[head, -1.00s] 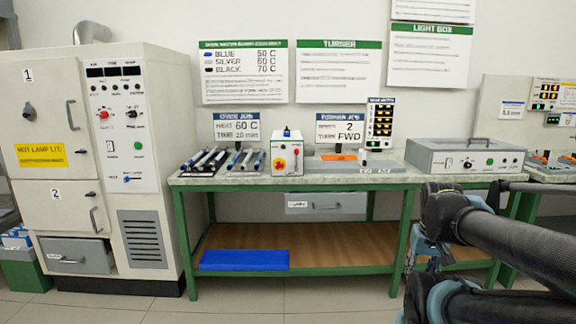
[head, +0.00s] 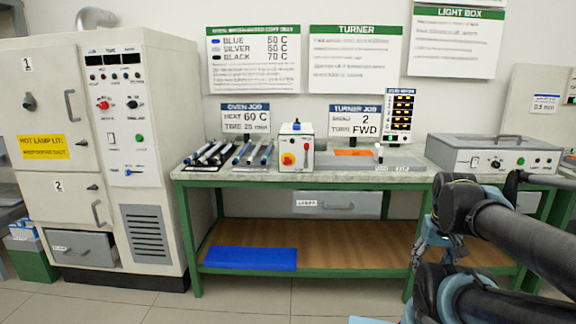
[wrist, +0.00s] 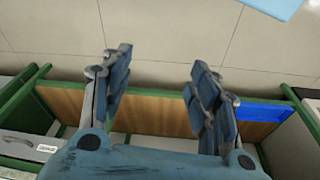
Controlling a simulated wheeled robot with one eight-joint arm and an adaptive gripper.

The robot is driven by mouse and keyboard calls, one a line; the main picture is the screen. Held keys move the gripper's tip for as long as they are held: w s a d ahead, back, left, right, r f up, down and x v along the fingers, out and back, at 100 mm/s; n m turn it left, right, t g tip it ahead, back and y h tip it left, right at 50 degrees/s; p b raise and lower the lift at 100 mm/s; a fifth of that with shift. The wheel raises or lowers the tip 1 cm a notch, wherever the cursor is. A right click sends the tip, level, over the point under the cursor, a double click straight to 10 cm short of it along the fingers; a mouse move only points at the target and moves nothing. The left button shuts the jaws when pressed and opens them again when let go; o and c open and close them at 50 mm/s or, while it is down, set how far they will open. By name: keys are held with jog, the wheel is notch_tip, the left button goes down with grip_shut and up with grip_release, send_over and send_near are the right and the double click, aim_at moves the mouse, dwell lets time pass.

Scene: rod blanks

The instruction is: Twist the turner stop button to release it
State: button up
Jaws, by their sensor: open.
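A red round button on a yellow backing (head: 288,159) sits on the front of a white control box (head: 297,146) on the bench, left of the turner station; I take it for the stop button. Its exact twist state is too small to tell. A "Turner job" sign (head: 354,121) reading 2 and FWD stands behind. My gripper (wrist: 160,78) is open and empty in the wrist view, its blue fingers apart above the bench's lower shelf.
The green-framed bench (head: 330,177) holds pen-like rods (head: 236,153) left of the box and a light box (head: 490,153) at right. A blue mat (head: 250,258) lies on the lower shelf. The oven cabinet (head: 150,190) stands at left. Floor in front is clear.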

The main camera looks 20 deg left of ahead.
jog(key=w+a+r+n+t+h, duration=0.2)
jog(key=w+a+r+n+t, duration=0.15)
jog(key=w+n, duration=0.55)
jog(key=w+a+r+n+t+h, duration=0.25)
jog(key=w+r+n, duration=0.2)
jog(key=w, duration=0.85)
jog(key=n+t+y, duration=0.9)
jog(key=n, duration=1.3)
send_near(288, 161)
jog(key=x, duration=0.8)
jog(key=shift+w+a, duration=0.1)
jog(key=shift+w, duration=0.05)
jog(key=shift+c, duration=0.3)
